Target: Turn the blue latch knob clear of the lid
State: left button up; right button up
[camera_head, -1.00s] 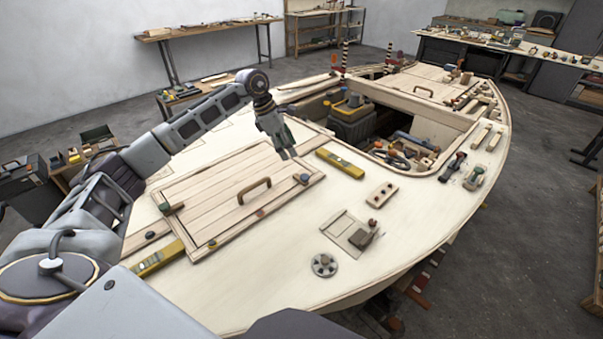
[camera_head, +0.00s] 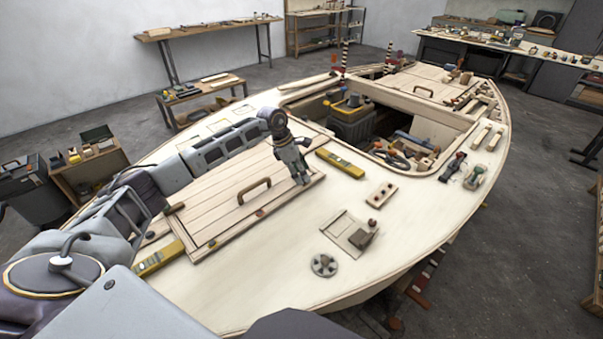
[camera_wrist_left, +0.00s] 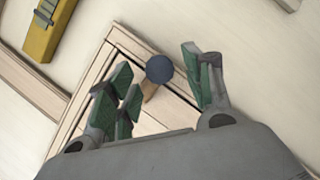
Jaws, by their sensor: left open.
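The wooden lid (camera_head: 222,190) with a brown handle lies on the boat's deck. The round blue knob (camera_wrist_left: 159,69) sits at the lid's corner in the left wrist view, with a short wooden tab under it pointing over the lid's edge boards. In the head view my gripper hides the knob. My left gripper (camera_head: 301,180) is low over that corner, pointing down. In the left wrist view its green-padded fingers (camera_wrist_left: 160,76) are open, on either side of the knob and apart from it. My right gripper is not in view.
A yellow level (camera_head: 340,162) lies just beyond that corner, and another (camera_head: 158,258) lies near the lid's left end. A wooden block with holes (camera_head: 381,195) and a disc (camera_head: 324,265) lie on the deck. An open cockpit with tools (camera_head: 405,148) lies behind.

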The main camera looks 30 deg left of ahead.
pick_arm(q)
jog(key=shift+d+f, duration=0.1)
jog(key=shift+f, duration=0.15)
jog(key=c, duration=1)
